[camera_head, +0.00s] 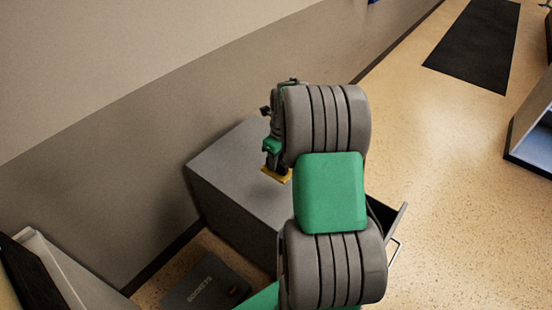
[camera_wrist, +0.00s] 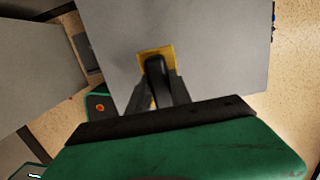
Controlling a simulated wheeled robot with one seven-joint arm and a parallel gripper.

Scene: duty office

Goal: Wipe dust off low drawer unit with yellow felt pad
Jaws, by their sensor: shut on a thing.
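The low drawer unit (camera_head: 228,185) is a grey box against the wall in the head view; its flat grey top (camera_wrist: 215,45) fills the middle of the wrist view. A drawer (camera_head: 392,216) stands partly open on its right side. My gripper (camera_wrist: 157,80) is shut on the yellow felt pad (camera_wrist: 147,52). In the head view the pad (camera_head: 276,176) is at the top surface, below my gripper; whether it touches the surface I cannot tell. My arm hides the right part of the unit. I cannot make out dust on the visible top.
The wall (camera_head: 130,160) runs close along the unit's left. A black mat (camera_head: 474,45) and a shelf unit (camera_head: 533,130) are at the right. The speckled floor between is clear.

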